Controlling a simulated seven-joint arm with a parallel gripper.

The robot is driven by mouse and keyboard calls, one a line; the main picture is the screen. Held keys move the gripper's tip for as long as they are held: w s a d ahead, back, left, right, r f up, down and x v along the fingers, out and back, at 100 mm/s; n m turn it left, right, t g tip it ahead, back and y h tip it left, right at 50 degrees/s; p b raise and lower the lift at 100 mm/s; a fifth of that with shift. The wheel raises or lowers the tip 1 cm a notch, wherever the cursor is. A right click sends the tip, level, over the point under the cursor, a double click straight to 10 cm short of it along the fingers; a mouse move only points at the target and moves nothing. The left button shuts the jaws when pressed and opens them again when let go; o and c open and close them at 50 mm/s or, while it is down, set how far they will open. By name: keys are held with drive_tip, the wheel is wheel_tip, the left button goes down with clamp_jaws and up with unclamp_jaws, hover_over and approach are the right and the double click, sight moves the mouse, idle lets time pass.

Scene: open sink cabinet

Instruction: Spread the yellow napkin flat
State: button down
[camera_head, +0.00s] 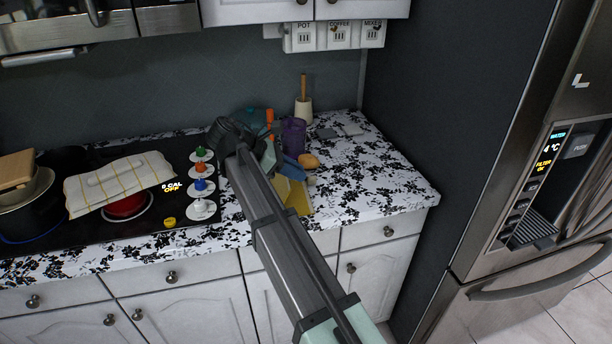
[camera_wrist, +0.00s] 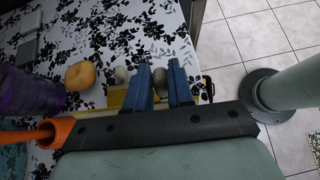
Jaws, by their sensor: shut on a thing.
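The yellow napkin (camera_head: 297,198) lies on the patterned counter, right of the stove and near the counter's front edge. My arm hides part of it in the head view. In the wrist view a strip of the napkin (camera_wrist: 117,98) shows beside and behind the blue fingers. My gripper (camera_head: 290,168) points down at the napkin's back part; in the wrist view its two fingers (camera_wrist: 161,76) stand a little apart with the napkin between them. The exact grip is mostly hidden.
A purple cup (camera_head: 293,136), an orange-yellow round object (camera_head: 309,161) and an orange item (camera_wrist: 40,134) stand close to my gripper. Grey flat pieces (camera_head: 352,129) lie farther back. Counter to the right (camera_head: 380,180) is clear.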

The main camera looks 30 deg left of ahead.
drive_tip(key=s+a+t+h, duration=0.1)
drive_tip(key=s+a+r+t+h, duration=0.1)
drive_tip(key=a, duration=0.1)
drive_tip(key=shift+s+a+h, duration=0.1)
drive_tip(key=shift+s+h, duration=0.2)
drive_tip(key=shift+s+a+r+t+h, duration=0.1)
drive_tip(key=shift+s+a+t+h, duration=0.8)
drive_tip(key=shift+a+t, duration=0.15)
drive_tip(key=c, duration=1)
unclamp_jaws()
drive_tip(key=shift+c, duration=0.2)
wheel_tip(320, 180, up, 10)
